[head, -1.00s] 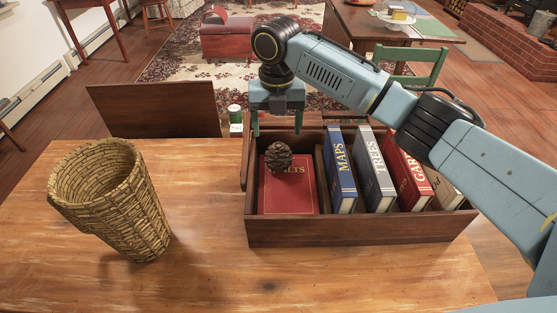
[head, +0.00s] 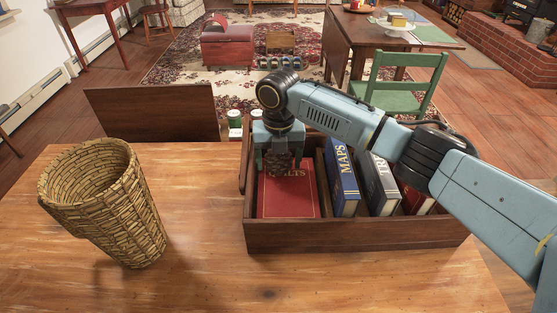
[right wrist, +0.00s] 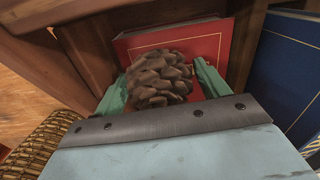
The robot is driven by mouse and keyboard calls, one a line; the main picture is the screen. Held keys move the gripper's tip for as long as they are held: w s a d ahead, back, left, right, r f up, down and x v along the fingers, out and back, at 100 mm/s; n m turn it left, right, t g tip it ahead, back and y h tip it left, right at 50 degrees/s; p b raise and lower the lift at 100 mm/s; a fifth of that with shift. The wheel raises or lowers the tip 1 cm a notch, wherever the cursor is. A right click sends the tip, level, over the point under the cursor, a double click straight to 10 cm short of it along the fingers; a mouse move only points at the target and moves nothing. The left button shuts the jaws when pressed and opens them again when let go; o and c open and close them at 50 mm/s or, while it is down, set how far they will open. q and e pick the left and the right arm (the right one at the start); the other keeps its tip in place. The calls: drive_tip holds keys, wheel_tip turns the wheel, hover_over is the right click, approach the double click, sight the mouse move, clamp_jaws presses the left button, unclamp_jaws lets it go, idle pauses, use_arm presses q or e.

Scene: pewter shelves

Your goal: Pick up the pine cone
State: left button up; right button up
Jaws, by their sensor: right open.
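In the right wrist view, the brown pine cone (right wrist: 158,80) sits between the two green fingers of my right gripper (right wrist: 161,86), in front of a red book cover. The jaws are open, one finger on each side of it. I cannot tell whether either finger touches it. In the head view, my right gripper (head: 280,165) points down over the red Quilts book (head: 288,203) in the left part of the wooden box (head: 355,236). There it mostly hides the pine cone. My left gripper is not in view.
A divider and upright books, including the blue Maps book (head: 342,182), stand right of the pine cone's compartment. The box walls surround the gripper closely. A wicker basket (head: 105,205) stands on the table (head: 200,270) at left. The table front is clear.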

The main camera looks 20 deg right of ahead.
drive_tip(key=c, duration=0.7)
drive_tip(key=shift+r, duration=0.1)
